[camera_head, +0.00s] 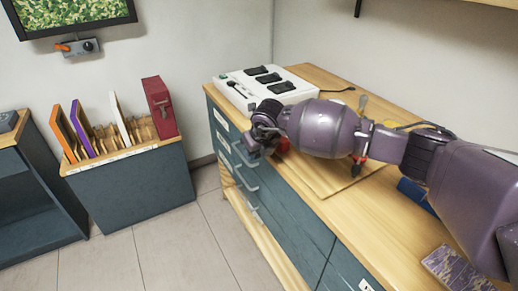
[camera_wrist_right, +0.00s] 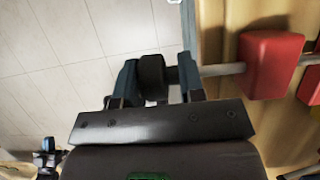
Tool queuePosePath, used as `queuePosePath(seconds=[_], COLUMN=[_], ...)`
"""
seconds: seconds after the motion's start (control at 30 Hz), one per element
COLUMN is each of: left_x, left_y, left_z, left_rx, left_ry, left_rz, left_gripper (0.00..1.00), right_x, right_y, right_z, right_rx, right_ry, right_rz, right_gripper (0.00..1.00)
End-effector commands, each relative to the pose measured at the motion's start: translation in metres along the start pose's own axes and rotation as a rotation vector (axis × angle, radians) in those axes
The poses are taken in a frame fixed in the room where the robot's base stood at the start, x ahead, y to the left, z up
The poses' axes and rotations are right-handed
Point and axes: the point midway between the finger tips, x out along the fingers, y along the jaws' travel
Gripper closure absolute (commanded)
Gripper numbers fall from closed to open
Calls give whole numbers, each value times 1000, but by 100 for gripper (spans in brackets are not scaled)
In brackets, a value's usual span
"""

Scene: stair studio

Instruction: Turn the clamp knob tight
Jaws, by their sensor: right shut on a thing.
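The black clamp knob (camera_wrist_right: 152,76) sits between the two dark fingers of my right gripper (camera_wrist_right: 158,80) in the right wrist view. The gripper is shut on it. A grey metal rod (camera_wrist_right: 222,69) runs from the knob to a red clamp block (camera_wrist_right: 270,64), with more red at the right edge. In the head view my right gripper (camera_head: 258,138) is at the front edge of the wooden counter, and it hides most of the knob. A bit of the red block (camera_head: 283,145) shows beside my wrist.
A wooden board (camera_head: 322,180) lies on the counter (camera_head: 375,208) under my arm. A white device with black parts (camera_head: 240,90) stands at the counter's far left end. Blue drawers (camera_head: 285,205) with handles are below. A rack of upright panels (camera_head: 125,155) stands left, across open floor.

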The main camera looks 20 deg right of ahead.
Motion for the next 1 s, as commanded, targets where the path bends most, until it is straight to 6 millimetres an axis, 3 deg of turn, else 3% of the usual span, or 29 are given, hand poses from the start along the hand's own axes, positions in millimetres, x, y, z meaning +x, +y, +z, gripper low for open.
queuePosePath(seconds=[0.03,0.4,0.93,0.97,1.0], left_x=[-2,-10,-9,-9,-8], left_y=[-1,-5,-5,-5,-5], left_z=[-3,0,-3,-4,-5], left_rx=[0,3,7,7,7], left_ry=[2,-2,3,4,5], left_rz=[-2,-7,-6,-6,-6], left_gripper=[100,100,100,100,100], right_x=[-3,0,2,2,2], right_y=[9,10,10,10,10], right_z=[-1,-3,-3,-3,-3], right_rx=[-6,-4,-5,-5,-6], right_ry=[-33,-202,-230,-230,-230], right_rz=[18,19,20,20,20], right_gripper=[87,87,87,62,56])
